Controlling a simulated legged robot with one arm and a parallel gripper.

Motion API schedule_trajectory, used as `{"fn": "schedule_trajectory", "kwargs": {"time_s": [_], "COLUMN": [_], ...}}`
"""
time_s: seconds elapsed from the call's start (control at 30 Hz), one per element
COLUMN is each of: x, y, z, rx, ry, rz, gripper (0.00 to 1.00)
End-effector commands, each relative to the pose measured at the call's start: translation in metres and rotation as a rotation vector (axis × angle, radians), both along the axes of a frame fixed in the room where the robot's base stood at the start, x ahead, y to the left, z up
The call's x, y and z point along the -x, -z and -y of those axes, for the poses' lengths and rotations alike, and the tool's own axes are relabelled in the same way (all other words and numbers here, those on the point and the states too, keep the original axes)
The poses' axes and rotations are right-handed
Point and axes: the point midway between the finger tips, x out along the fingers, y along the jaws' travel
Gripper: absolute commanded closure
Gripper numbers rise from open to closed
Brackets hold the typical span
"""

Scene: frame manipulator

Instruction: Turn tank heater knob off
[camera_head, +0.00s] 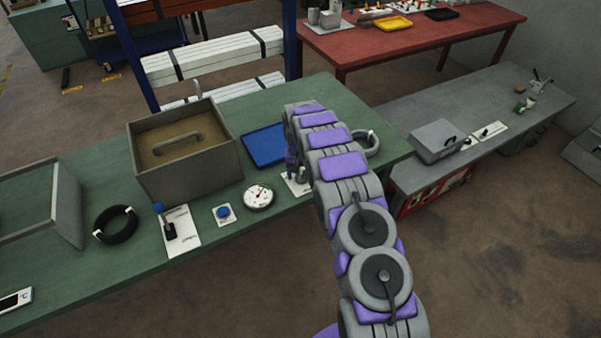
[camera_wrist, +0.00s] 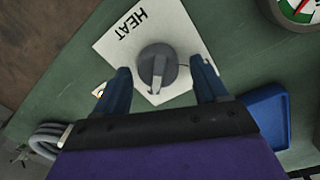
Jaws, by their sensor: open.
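The heater knob (camera_wrist: 157,66) is a round dark grey dial with a lighter raised grip. It is mounted on a white plate (camera_wrist: 118,52) marked HEAT, which lies on the green bench. In the wrist view, the raised grip points toward the lower edge. My gripper (camera_wrist: 160,68) is open, with one blue finger on each side of the knob. Gaps show between the fingers and the dial, so I see no contact. In the head view, the plate (camera_head: 297,187) is partly hidden by my arm and gripper.
A dial gauge (camera_head: 258,197), a blue button (camera_head: 224,214) and a lever plate (camera_head: 180,230) sit left along the green bench (camera_head: 100,275). A blue tray (camera_head: 264,146) and a lidded box (camera_head: 190,182) stand behind. A grey ring (camera_head: 373,144) lies right of my arm.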

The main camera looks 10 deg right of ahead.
Motion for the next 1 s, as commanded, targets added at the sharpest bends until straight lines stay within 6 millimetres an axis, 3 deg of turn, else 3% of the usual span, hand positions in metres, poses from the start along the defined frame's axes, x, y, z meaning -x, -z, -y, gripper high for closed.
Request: {"fn": "schedule_trajectory", "kwargs": {"time_s": [0.27, 0.83, 1.0], "x": [-0.0004, -0.0005, -0.0005], "y": [0.0004, 0.0003, 0.0001], "z": [0.0001, -0.0002, -0.0003], "rx": [0.000, 0.000, 0.000], "ry": [0.000, 0.000, -0.007], "rz": [0.001, 0.001, 0.002], "gripper": [0.29, 0.83, 0.84]}}
